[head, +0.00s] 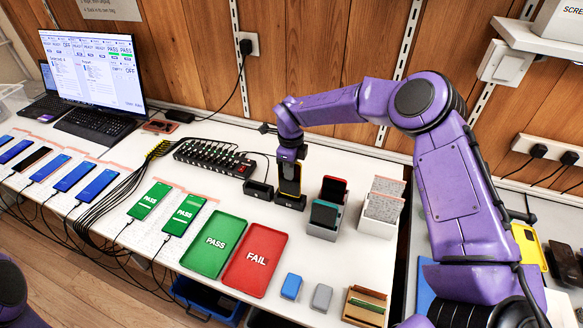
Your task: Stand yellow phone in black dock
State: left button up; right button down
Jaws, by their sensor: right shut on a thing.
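The yellow phone (289,181) is upright, its dark face towards me and yellow showing along its edges. Its lower end is at the right-hand black dock (290,201); I cannot tell whether it is fully seated. My right gripper (289,160) is above the dock, pointing down, shut on the phone's upper end and hiding its top. A second black dock (258,190) stands empty just to the left. My left gripper is out of view.
Green PASS (213,268) and red FAIL (240,283) trays lie in front.

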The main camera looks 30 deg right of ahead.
jog(key=shift+s+r, duration=0.1)
jog(key=shift+r, duration=0.05)
jog(key=shift+w+d+f+b, duration=0.15)
jog(key=shift+w+f+b, duration=0.15)
jog(key=shift+w+f, duration=0.15)
jog(key=shift+s+f, duration=0.1)
dwell(0.5)
jog(key=shift+f+b, duration=0.4)
jog(key=shift+f, duration=0.05)
jog(key=shift+f, duration=0.15)
jog(key=shift+f+b, duration=0.5)
jog(key=shift+f, duration=0.05)
jog(key=shift+f, duration=0.15)
dwell(0.4)
